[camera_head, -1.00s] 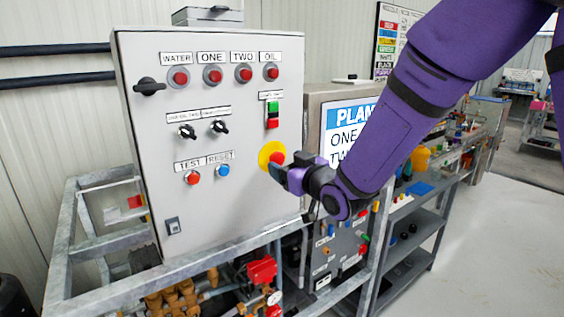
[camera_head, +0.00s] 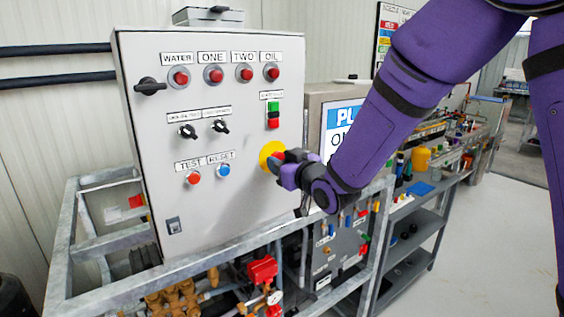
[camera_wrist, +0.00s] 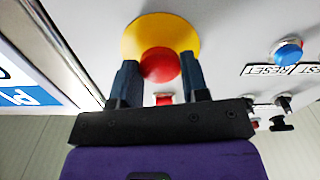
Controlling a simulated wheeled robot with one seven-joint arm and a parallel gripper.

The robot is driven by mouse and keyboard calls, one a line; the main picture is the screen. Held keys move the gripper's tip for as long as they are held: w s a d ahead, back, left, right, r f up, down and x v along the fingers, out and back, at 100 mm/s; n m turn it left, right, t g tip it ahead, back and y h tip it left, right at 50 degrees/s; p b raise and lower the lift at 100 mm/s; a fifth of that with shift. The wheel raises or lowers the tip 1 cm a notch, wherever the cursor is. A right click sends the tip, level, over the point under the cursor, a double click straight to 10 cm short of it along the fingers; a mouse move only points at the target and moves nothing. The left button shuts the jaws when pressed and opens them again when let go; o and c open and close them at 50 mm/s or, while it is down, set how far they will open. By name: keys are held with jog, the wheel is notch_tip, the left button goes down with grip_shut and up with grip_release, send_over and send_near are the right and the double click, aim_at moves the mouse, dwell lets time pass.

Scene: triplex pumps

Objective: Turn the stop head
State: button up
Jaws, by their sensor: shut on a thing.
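The stop head is a red mushroom button (camera_wrist: 160,65) on a round yellow plate (camera_wrist: 183,33), at the lower right of the grey control panel (camera_head: 215,130). In the head view the yellow plate (camera_head: 266,152) shows left of my gripper, which hides much of the red head. My gripper (camera_head: 279,160) reaches it from the right. In the wrist view the two dark fingers of my gripper (camera_wrist: 160,80) stand on either side of the red head and are shut on it.
The panel carries a blue reset button (camera_head: 223,170), a red test button (camera_head: 193,177), black switches (camera_head: 220,126) and several red buttons above. A metal frame (camera_head: 130,290) with pipes stands below. A second cabinet (camera_head: 318,110) stands close on the right, behind my arm.

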jog(key=shift+m, duration=2.5)
jog(key=o, duration=0.9)
jog(key=shift+o, duration=0.2)
jog(key=v, duration=1)
jog(key=shift+s+d, duration=0.3)
